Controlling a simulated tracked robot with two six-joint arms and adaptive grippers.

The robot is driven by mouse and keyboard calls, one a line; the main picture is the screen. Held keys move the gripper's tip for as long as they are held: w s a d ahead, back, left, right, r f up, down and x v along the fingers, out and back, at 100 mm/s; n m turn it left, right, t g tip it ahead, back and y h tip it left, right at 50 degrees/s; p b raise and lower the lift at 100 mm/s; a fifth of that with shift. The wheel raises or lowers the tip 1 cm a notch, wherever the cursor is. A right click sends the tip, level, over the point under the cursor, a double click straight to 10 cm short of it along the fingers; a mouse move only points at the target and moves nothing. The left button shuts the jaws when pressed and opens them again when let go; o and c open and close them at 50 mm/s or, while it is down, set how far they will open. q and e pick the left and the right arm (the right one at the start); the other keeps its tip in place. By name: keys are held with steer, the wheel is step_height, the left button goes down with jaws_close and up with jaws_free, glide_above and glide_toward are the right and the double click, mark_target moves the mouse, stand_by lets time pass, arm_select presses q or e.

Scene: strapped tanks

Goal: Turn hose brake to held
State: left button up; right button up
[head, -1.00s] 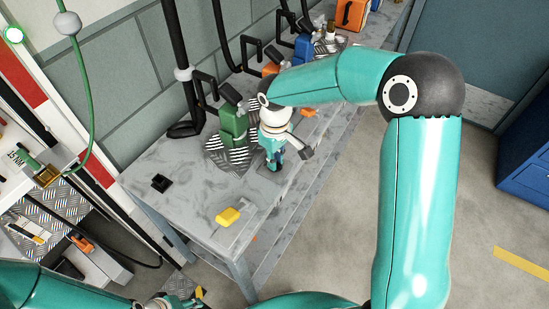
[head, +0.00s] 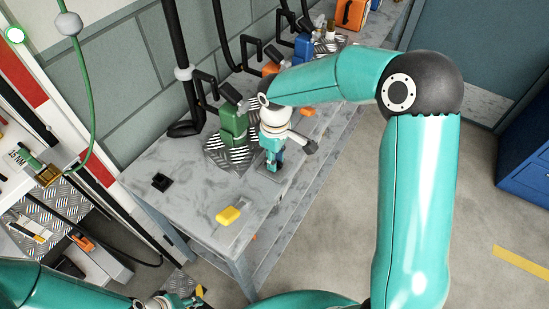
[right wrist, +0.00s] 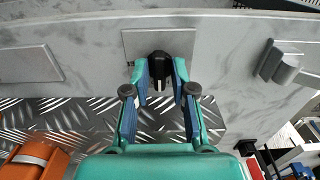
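In the right wrist view a small black knob or lever (right wrist: 160,66) sits on a square grey plate (right wrist: 183,42) on a grey marbled surface. I cannot tell for certain that it is the hose brake, nor read its setting. My right gripper (right wrist: 161,82) has its blue fingers apart, one on each side of the black part; contact is not clear. In the head view my right gripper (head: 273,160) points down at the bench's front edge, and the black part is hidden there. My left gripper (head: 172,302) is at the bottom edge, mostly cut off; its fingers are unclear.
The grey bench (head: 185,205) carries a yellow block (head: 228,215), a small black block (head: 161,182) and a green tank (head: 233,124) beside black pipes. In the right wrist view another plate (right wrist: 32,63) is left, a grey fitting (right wrist: 280,62) right, and an orange object (right wrist: 35,160) lower left.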

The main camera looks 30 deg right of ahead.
steer(key=shift+o, duration=0.5)
steer(key=shift+r, duration=0.6)
step_height(320, 180, up, 11)
steer(key=shift+a+f, duration=0.1)
steer(key=shift+f, duration=0.1)
